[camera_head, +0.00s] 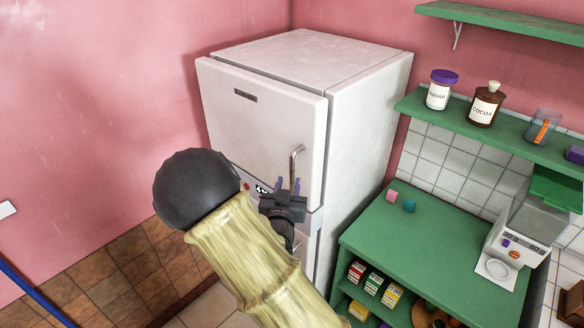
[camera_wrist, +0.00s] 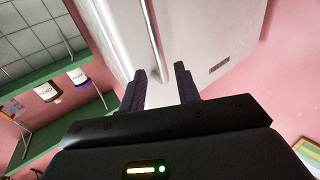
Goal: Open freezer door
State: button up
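The freezer door (camera_head: 262,120) is the white upper door of the fridge and looks shut, flush along its right edge. Its upright metal handle (camera_head: 296,160) is near the lower right of the door. My gripper (camera_head: 287,187) is in front of the handle's lower part. In the wrist view, my gripper's two dark fingers (camera_wrist: 163,85) are apart. The handle (camera_wrist: 152,38) runs down towards the gap between them, and its end is near the fingertips. I cannot tell whether the fingers touch it. My arm hides much of the lower fridge door.
Pink walls close the left and back. Some tiled floor shows at the lower left.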

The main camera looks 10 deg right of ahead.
aim_at(292, 171)
jog(key=p+x, duration=0.1)
jog(key=x, duration=0.6)
jog(key=shift+w+d, duration=0.1)
jog(key=shift+w, duration=0.15)
grip_shut()
